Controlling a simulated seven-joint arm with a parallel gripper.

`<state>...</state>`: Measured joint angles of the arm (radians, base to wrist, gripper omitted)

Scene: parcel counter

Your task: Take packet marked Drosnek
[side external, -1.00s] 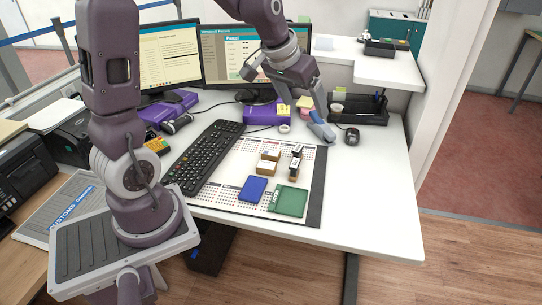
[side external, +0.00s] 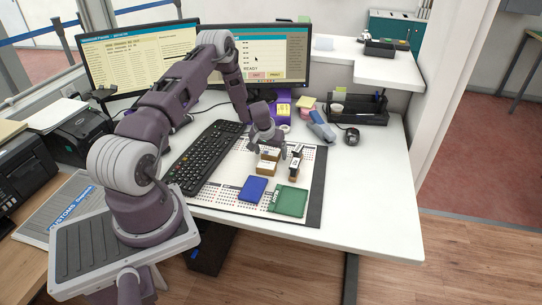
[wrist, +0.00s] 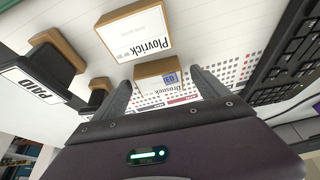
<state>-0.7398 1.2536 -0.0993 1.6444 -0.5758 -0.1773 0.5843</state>
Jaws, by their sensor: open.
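The packet marked Drosnek (wrist: 172,91) is a small brown box with a white label, read upside down in the wrist view. In the side view it is the rear small box (side external: 271,153) on the desk mat. My gripper (wrist: 160,78) is open, with one finger on each side of this packet in the wrist view. In the side view my gripper (side external: 268,139) is low, just behind and above it. Contact cannot be told. My gripper's body hides part of the packet. A second box marked Plovrick (wrist: 137,33) lies just in front, also in the side view (side external: 266,169).
A stamp marked PAID (wrist: 40,80) and another stamp (side external: 297,152) stand right of the boxes in the side view. A keyboard (side external: 205,155) is left.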

